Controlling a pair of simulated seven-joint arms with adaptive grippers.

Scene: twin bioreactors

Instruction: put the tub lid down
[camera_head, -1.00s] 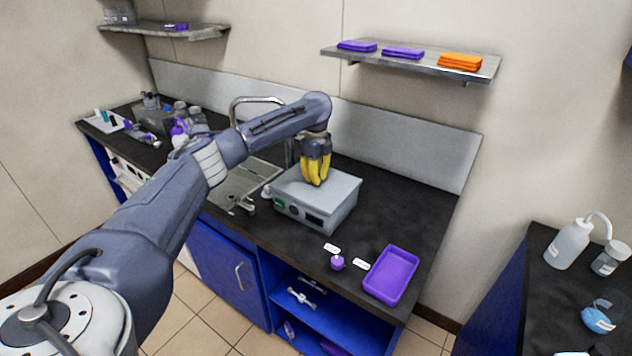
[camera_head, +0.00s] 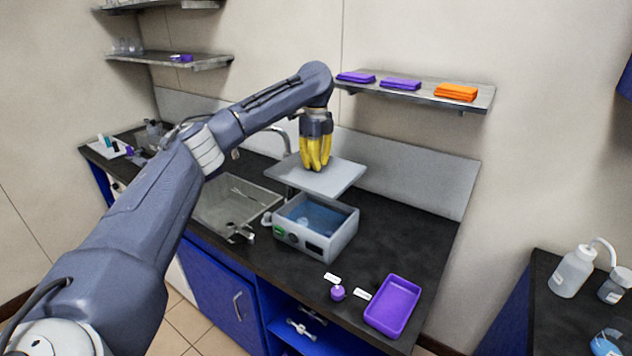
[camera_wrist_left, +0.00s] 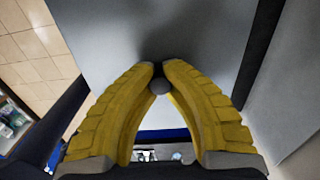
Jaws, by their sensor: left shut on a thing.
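My left gripper (camera_head: 315,166) is shut on the knob of the flat grey tub lid (camera_head: 345,175) and holds it in the air, above and behind the open tub (camera_head: 336,240). The tub is a grey box with a green switch and a dark panel on its front, and blue water shows inside. In the left wrist view the yellow fingers (camera_wrist_left: 159,72) close around the round knob (camera_wrist_left: 159,86), with the lid's flat top (camera_wrist_left: 205,35) beyond them. My right gripper is not in view.
A sink (camera_head: 232,205) lies left of the tub. A purple tray (camera_head: 393,304) and a small purple item (camera_head: 338,293) sit at the counter's front right. The black counter (camera_head: 415,235) right of the tub is clear. A shelf (camera_head: 420,91) with folded cloths hangs behind.

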